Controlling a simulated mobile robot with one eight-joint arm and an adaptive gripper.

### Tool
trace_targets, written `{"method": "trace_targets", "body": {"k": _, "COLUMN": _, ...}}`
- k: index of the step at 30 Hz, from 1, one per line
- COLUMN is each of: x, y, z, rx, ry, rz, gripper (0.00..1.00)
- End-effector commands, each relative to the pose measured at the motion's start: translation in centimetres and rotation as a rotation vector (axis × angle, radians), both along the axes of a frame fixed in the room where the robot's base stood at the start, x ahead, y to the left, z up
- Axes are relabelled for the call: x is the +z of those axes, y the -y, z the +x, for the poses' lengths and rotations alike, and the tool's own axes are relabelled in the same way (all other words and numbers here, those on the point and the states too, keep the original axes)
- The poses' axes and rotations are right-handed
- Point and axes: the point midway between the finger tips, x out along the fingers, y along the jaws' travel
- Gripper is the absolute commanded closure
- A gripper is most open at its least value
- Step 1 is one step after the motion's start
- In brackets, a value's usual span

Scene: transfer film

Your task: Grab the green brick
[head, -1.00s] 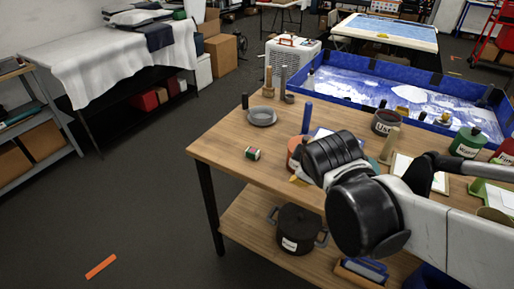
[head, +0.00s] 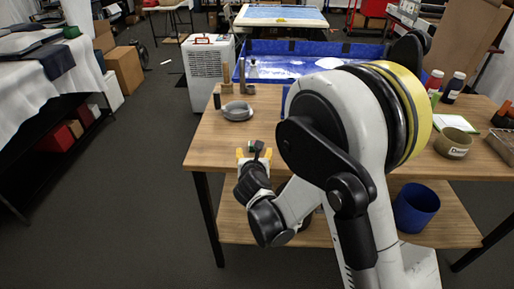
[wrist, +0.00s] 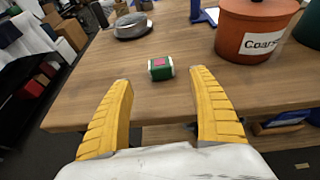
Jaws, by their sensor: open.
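The green brick (wrist: 161,69) lies on the wooden table (wrist: 90,92) near its front edge. It is a small green block with a pink-red patch on top and pale ends. In the wrist view it sits beyond my gripper's two yellow fingers, roughly centred between them and apart from both. My gripper (wrist: 163,100) is open and empty. In the head view my gripper (head: 252,155) is at the table's front left edge, and only a bit of the green brick (head: 251,147) shows there, mostly hidden by the fingers.
A red-orange pot (wrist: 252,32) labelled "Coars…" stands right of the brick. A grey dish (wrist: 131,27) is behind it to the left. A blue-walled tray (head: 290,47) lies at the back. The table around the brick is clear.

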Motion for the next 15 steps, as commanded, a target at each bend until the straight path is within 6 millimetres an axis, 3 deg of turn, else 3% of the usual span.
{"method": "trace_targets", "body": {"k": 15, "x": -2.9, "y": 0.1, "z": 7.0, "rx": -0.003, "ry": -0.001, "rz": 0.003, "gripper": 0.30}}
